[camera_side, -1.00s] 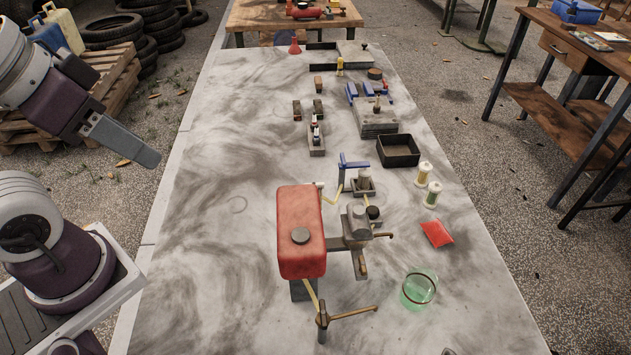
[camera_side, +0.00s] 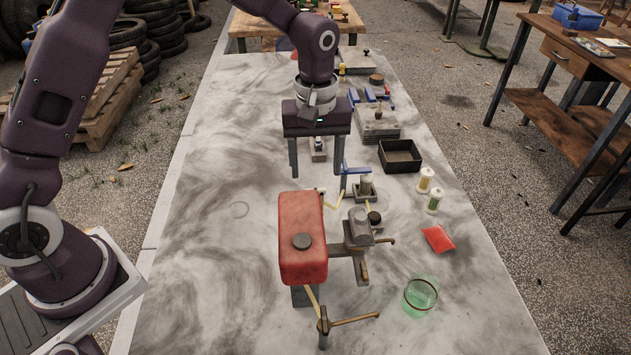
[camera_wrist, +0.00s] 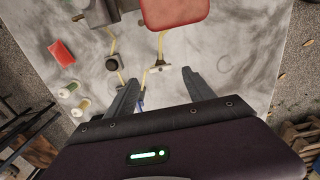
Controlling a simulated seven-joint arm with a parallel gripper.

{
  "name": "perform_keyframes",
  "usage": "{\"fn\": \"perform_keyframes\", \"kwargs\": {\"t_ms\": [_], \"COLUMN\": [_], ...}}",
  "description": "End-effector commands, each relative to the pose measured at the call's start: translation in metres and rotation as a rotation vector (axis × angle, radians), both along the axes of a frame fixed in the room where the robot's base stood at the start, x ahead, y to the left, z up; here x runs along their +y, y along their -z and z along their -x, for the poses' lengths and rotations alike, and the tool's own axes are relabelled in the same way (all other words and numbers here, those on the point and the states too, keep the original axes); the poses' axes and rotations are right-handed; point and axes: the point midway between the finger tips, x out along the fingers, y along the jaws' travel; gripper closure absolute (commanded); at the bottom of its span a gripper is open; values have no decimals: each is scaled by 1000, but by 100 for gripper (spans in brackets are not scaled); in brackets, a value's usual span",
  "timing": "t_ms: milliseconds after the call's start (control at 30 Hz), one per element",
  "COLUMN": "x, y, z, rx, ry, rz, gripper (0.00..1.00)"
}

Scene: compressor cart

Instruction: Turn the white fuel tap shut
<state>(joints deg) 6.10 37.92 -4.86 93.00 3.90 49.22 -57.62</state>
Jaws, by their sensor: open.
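The white fuel tap is small in the side view (camera_side: 322,190), on the pale fuel line behind the red tank (camera_side: 302,238). In the wrist view the tap (camera_wrist: 158,66) shows below the red tank (camera_wrist: 175,12), with a pale lever; its exact angle is hard to read. My gripper (camera_side: 318,172) is open and empty, pointing down, with its fingers wide apart behind the tank. In the wrist view, my gripper's fingertips (camera_wrist: 158,80) lie to either side of the tap, which appears just beyond them. The fingers seem apart from the tap.
A grey engine block (camera_side: 357,228) stands right of the tank, with a blue-handled part (camera_side: 355,168) behind. A second tap-like post (camera_side: 322,322) with a long handle is in front. A green glass (camera_side: 420,296), red packet (camera_side: 438,239) and black tray (camera_side: 400,155) lie right. The table's left is clear.

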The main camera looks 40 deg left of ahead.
Motion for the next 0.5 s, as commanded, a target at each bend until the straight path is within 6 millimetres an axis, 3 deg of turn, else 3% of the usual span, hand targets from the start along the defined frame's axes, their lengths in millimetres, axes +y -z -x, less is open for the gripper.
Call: {"fn": "perform_keyframes", "kwargs": {"t_ms": [200, 500], "x": [1, 1], "y": [41, 52], "z": [1, 0], "rx": [2, -1], "ry": [1, 2], "rz": [-1, 0], "gripper": [38, 38]}}
